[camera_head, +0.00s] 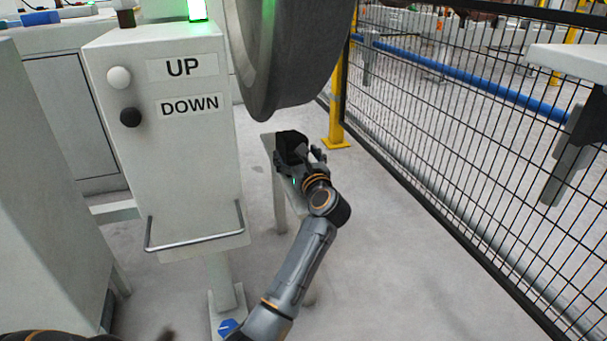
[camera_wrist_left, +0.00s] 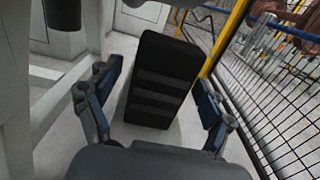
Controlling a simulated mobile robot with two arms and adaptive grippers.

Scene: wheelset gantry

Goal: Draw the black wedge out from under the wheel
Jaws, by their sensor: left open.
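The black wedge (camera_head: 291,138) rests on a narrow pale support (camera_head: 267,143) below the large grey wheel (camera_head: 300,60). In the left wrist view the wedge (camera_wrist_left: 160,72) stands out ahead, with grey bands across its near face. My left gripper (camera_head: 303,158) is at the wedge's near side. In the left wrist view its two fingers (camera_wrist_left: 155,100) are spread apart, one on each side of the wedge, with gaps visible. I cannot tell whether the wedge touches the wheel. My right gripper is not in view.
A pale control box (camera_head: 175,180) marked UP and DOWN, with a white knob (camera_head: 119,78), a black knob (camera_head: 131,117) and a metal bar (camera_head: 195,241), stands to the left. A black mesh fence (camera_head: 450,170) and yellow post (camera_head: 338,105) stand to the right. Floor between is clear.

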